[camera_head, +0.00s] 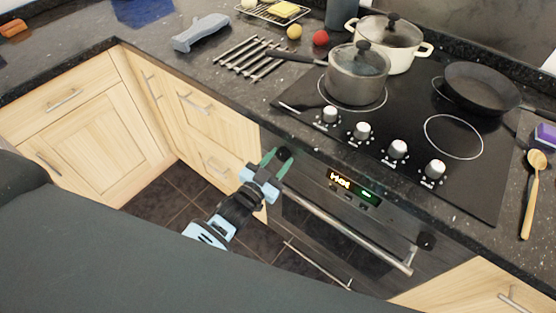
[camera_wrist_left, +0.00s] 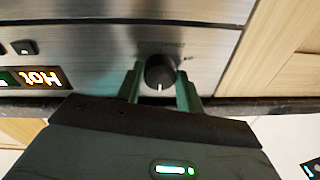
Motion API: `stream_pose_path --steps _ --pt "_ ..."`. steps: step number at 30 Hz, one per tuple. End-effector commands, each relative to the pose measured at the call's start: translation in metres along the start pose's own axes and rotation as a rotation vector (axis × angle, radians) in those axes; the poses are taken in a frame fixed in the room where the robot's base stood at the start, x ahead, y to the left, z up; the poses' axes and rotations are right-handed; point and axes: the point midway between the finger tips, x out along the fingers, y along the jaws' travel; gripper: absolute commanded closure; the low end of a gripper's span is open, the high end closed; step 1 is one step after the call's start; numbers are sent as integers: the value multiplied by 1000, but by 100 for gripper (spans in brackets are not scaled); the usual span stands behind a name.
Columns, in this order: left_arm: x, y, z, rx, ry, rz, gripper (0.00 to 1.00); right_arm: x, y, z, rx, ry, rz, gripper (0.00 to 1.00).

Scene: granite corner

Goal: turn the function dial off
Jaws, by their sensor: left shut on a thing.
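The function dial is a round black knob (camera_head: 284,153) at the left end of the oven's front panel. In the left wrist view the dial (camera_wrist_left: 160,72) sits between two green fingers, with a white mark at its lower edge. My left gripper (camera_head: 277,157) reaches the panel from below and left, its fingers closed on either side of the dial. In the left wrist view the gripper (camera_wrist_left: 160,84) has one finger on each side of the knob. The oven display (camera_head: 353,187) is lit and reads "Hot" in the left wrist view. My right gripper is not in view.
A second black knob (camera_head: 426,241) is at the panel's right end. The oven handle (camera_head: 345,234) runs below the panel. Above are the hob (camera_head: 420,190), a grey pot (camera_head: 357,75), a cream pot (camera_head: 395,42) and a black pan (camera_head: 482,86). Wooden cabinets (camera_head: 85,120) stand at left.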

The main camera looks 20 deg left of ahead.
Motion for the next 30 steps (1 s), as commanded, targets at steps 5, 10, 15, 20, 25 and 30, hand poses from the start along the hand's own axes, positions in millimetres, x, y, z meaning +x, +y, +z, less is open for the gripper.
stream_pose_path --steps 5,10,15,20,25,30 --pt "0 0 1 -3 -2 0 62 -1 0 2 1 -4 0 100" --pt "0 0 1 -2 -1 0 42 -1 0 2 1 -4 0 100" --pt "0 0 0 -1 0 0 42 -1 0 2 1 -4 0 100" --pt "-4 0 1 0 -1 0 42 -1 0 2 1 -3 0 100" --pt "-24 0 1 -1 -2 0 42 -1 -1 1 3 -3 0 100" --pt "-52 0 2 -1 -3 1 42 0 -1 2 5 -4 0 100"
